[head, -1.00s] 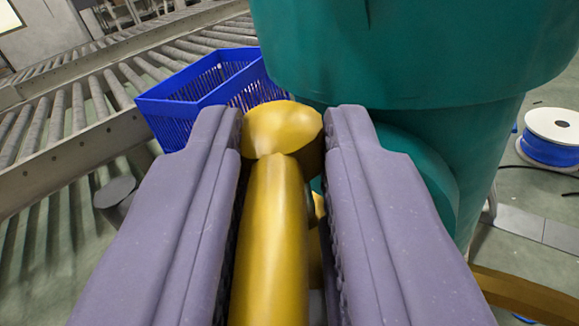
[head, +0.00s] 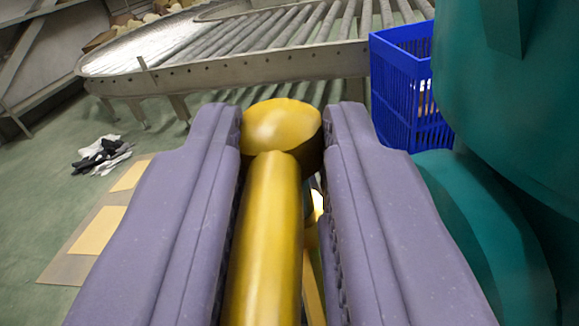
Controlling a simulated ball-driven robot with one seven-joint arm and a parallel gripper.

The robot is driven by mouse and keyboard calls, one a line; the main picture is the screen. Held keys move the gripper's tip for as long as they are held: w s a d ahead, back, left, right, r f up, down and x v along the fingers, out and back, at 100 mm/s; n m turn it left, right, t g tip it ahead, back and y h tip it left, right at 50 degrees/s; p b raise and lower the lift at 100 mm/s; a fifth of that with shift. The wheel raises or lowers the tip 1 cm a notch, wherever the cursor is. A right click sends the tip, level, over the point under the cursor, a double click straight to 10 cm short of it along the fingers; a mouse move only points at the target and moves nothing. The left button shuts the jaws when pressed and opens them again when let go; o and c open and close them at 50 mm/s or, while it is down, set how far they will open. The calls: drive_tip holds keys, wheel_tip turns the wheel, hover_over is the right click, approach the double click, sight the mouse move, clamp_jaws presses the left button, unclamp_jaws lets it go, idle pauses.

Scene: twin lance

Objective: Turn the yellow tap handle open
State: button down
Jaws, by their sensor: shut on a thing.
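The yellow tap handle (head: 265,235) is a smooth bar with a rounded knob (head: 281,128) at its far end. It lies between the two grey-purple fingers of my gripper (head: 282,150), which are shut on it. The knob sits level with the fingertips. More yellow metal shows low between the bar and the right finger, mostly hidden. A large teal body (head: 520,110) stands close on the right, with a rounded teal part (head: 485,230) beside the right finger. Where the handle joins the tap is hidden.
A blue crate (head: 405,90) stands ahead to the right, against the teal body. A roller conveyor (head: 250,65) crosses the back. Flat tan sheets (head: 95,230) and a black and white cloth heap (head: 100,155) lie on the green floor at left, which is otherwise fairly clear.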

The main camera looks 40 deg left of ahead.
drive_tip(key=shift+w+r+n+g+y, duration=0.1)
drive_tip(key=shift+w+n+g+y, duration=0.05)
drive_tip(key=shift+n+g+y, duration=0.75)
drive_tip(key=shift+y, duration=0.3)
drive_tip(key=c, duration=1.1)
unclamp_jaws()
drive_tip(key=p+v, duration=0.2)
drive_tip(key=v, duration=0.5)
drive_tip(key=shift+s+d, duration=0.25)
drive_tip(key=shift+d, duration=0.05)
